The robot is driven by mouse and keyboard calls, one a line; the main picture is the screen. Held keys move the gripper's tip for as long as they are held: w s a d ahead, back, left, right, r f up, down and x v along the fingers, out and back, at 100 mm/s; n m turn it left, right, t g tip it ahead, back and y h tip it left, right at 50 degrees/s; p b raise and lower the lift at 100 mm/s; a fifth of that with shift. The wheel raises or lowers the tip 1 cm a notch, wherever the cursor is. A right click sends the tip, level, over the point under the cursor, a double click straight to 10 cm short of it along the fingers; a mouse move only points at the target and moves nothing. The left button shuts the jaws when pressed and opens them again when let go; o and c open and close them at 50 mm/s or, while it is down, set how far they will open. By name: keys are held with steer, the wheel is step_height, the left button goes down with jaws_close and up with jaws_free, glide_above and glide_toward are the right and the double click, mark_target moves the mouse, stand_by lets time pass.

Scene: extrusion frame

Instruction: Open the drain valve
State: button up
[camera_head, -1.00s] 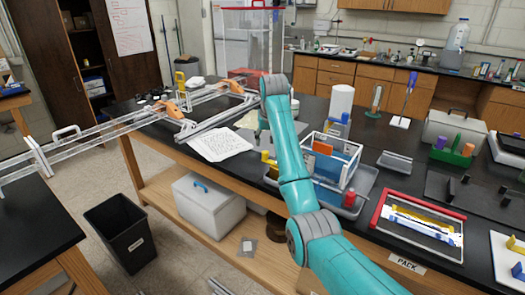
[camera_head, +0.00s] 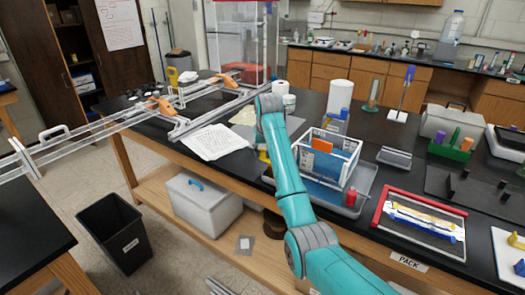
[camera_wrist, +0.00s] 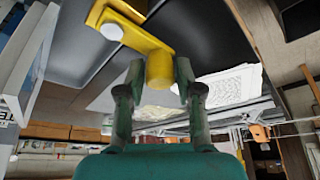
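A yellow angled piece (camera_wrist: 140,32) with a round white knob (camera_wrist: 112,32) shows at the top of the wrist view. It looks like the drain valve's handle, though I cannot be sure. Its rounded yellow end (camera_wrist: 160,68) lies between the two fingertips of my gripper (camera_wrist: 161,72). The fingers are apart, with a gap on each side of the yellow end; I see no clear contact. In the head view a bit of yellow (camera_head: 263,156) shows beside my arm, at the left end of the grey tray (camera_head: 351,208). My arm hides the gripper there.
A white-edged clear bin (camera_head: 345,160) stands on the tray. A paper sheet (camera_head: 215,142) lies left of my arm, near the metal extrusion frame (camera_head: 100,128). A white roll (camera_head: 339,97) stands behind the bin. A red-framed tray (camera_head: 377,212) lies to the right.

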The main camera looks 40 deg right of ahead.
mark_target(261, 156)
jaws_close()
steer(key=shift+a+n, duration=0.1)
steer(key=shift+n, duration=0.2)
steer(key=n, duration=0.1)
steer(key=s+a+n+y, duration=0.1)
steer(key=n, duration=0.1)
steer(key=n+y, duration=0.1)
steer(key=shift+s+a, duration=0.15)
steer(key=shift+a, duration=0.15)
steer(key=n, duration=0.2)
steer(key=s+a+n+y, duration=0.1)
steer(key=n, duration=0.1)
steer(key=shift+s, duration=0.15)
steer(key=shift+s+a+n+g+y, duration=0.2)
steer(key=shift+s+n+y, duration=0.3)
steer(key=shift+n, duration=0.6)
steer(key=shift+s+a+n+g+y, duration=0.15)
steer(key=shift+s+n+y, duration=0.3)
steer(key=shift+n, duration=0.65)
steer(key=o, duration=0.6)
jaws_free()
